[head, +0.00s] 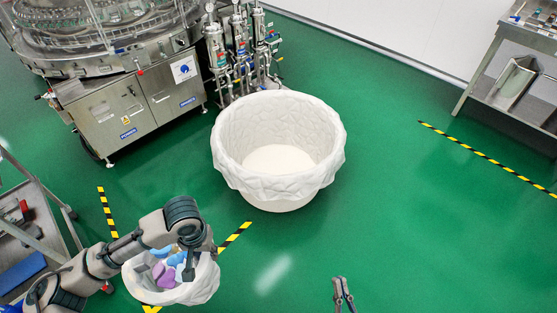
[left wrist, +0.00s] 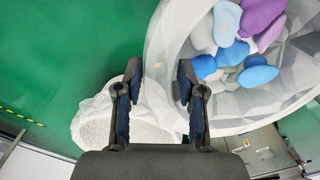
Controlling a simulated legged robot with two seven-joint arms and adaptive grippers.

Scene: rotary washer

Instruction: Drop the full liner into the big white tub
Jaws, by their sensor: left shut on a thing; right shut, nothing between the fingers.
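The big white tub (head: 230,180) stands upright on the green floor in the middle of the head view, wide open at the top, its inside white and empty. The full liner (head: 205,288) is a pale bag at the lower left, holding several blue, purple and grey pieces. My left gripper (head: 188,272) is shut on its rim. In the left wrist view the liner (left wrist: 162,50) fills the upper right and the tub (left wrist: 90,112) shows at lower left, apart from it. Whether the liner touches the floor is unclear. My right gripper (head: 341,283) is shut and empty at the bottom.
A steel rotary machine (head: 130,105) and metal filter housings (head: 240,50) stand behind the tub. A cart (head: 35,220) is at the left edge, a steel bench (head: 510,75) at upper right. Yellow-black floor tape (head: 236,236) runs between liner and tub.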

